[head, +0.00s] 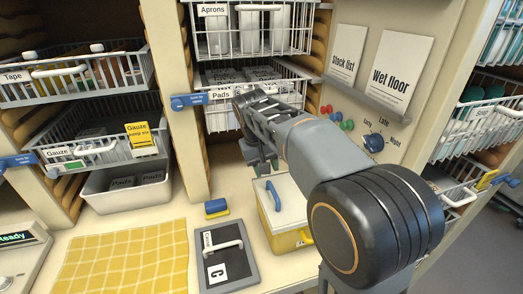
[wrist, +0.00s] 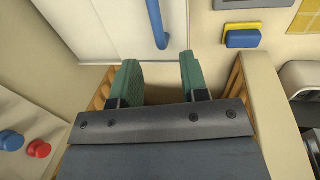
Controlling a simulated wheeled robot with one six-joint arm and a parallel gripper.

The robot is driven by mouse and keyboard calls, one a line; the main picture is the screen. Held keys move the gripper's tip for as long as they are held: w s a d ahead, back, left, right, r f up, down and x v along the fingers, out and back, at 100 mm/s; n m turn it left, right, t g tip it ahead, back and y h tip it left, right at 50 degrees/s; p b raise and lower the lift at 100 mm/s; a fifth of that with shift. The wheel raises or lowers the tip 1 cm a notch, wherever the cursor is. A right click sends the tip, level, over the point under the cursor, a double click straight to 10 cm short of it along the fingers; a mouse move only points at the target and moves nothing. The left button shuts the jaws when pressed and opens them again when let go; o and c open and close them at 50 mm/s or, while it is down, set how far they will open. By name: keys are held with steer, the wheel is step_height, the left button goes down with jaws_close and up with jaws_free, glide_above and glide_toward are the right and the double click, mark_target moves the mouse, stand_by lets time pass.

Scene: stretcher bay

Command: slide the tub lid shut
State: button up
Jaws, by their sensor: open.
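The tub (head: 290,240) stands on the counter, with yellow lower walls and a white top. Its white lid (head: 292,200) carries a blue bar handle (head: 273,194). In the wrist view the pale lid (wrist: 110,25) is at the top, with the blue handle (wrist: 157,22) near its right side. My gripper (head: 263,161) is behind and above the tub, partly hidden by my arm. In the wrist view its green fingertips (wrist: 160,80) are apart with nothing between them, short of the handle. How far the lid is open, I cannot tell.
A blue-and-yellow sponge (head: 216,208) and a dark clipboard (head: 225,254) lie left of the tub. A yellow checked cloth (head: 125,262) lies farther left. Wire baskets (head: 225,118) hang above. A knob panel (head: 373,142) is on the wall to the right.

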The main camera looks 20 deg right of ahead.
step_height(320, 180, up, 7)
steer(key=a, duration=0.1)
steer(key=shift+a+f, duration=0.2)
step_height(320, 180, down, 6)
steer(key=t+y, duration=0.1)
steer(key=s+d+f+t, duration=0.1)
steer(key=s+f, duration=0.2)
steer(key=s, duration=0.5)
steer(key=s+d+f+t+y, duration=0.1)
steer(key=s+f, duration=0.3)
steer(key=s, duration=0.4)
steer(key=shift+d+m+t, duration=0.3)
steer(key=shift+d+t, duration=0.3)
stand_by(0.9)
